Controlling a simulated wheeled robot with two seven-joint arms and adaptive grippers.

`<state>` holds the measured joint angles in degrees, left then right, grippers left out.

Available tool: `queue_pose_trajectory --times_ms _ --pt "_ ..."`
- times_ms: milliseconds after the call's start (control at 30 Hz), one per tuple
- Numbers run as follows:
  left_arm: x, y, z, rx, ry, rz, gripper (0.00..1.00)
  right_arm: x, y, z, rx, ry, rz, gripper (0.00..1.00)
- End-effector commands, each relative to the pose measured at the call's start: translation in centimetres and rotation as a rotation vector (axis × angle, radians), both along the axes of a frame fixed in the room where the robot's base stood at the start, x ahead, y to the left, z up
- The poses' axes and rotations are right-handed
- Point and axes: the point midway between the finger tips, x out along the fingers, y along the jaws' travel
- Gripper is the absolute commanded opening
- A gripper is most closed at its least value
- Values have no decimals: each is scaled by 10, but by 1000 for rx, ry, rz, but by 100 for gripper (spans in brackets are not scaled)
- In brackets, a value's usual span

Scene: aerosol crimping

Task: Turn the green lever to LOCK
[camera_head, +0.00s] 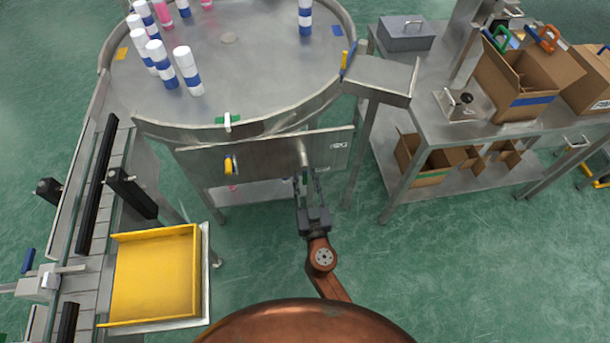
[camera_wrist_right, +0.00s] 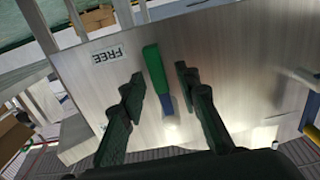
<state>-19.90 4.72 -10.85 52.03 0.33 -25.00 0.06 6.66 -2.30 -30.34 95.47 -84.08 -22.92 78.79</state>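The green lever (camera_wrist_right: 155,73) shows in the right wrist view as a green grip with a blue and bright metal lower part, in front of a grey metal panel (camera_wrist_right: 215,60). A FREE label (camera_wrist_right: 107,54) is on the panel, left of the lever in that view. My right gripper (camera_wrist_right: 160,90) is open, with one finger on each side of the lever and visible gaps. In the head view the right gripper (camera_head: 309,182) is at the lower edge of the panel (camera_head: 265,153); the lever is mostly hidden there. No LOCK label is readable. My left gripper is not in view.
A round metal table (camera_head: 240,75) with several white-and-blue cans stands behind the panel. A yellow handle (camera_head: 230,165) is on the panel's left part. A yellow tray (camera_head: 155,275) and conveyor (camera_head: 65,220) are at left. A bench with boxes (camera_head: 525,85) is at right.

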Motion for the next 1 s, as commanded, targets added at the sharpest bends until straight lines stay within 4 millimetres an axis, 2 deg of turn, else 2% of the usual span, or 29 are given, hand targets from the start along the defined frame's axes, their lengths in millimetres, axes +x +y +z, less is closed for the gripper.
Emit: queue_pose_trajectory --times_ms 133,433,833,1000 --pt "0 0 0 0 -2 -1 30 11 2 0 1 1 0 30" --pt "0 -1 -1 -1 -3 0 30 12 2 -1 1 2 0 29" --pt "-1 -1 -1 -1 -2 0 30 12 2 -1 0 2 0 2" --pt "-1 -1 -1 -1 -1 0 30 12 2 -1 0 2 -1 0"
